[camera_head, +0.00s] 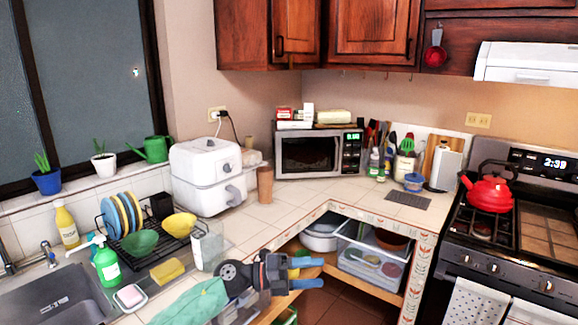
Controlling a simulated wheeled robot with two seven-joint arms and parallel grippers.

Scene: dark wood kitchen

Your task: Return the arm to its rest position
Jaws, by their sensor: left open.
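My left arm comes in at the bottom centre of the head view. Its dark gripper (318,272) points to the right, with two blue fingers apart and nothing between them. It is in front of the counter's inner edge, near the open shelf under the corner. A green cloth (192,303) lies on the counter just left of my arm. My right gripper is not in view.
Left of my arm are a yellow sponge (167,271), a green soap bottle (106,264), a dish rack with plates and the sink (50,300). A plastic bin (372,262) sits on the shelf behind the gripper. A stove with a red kettle (488,192) stands right.

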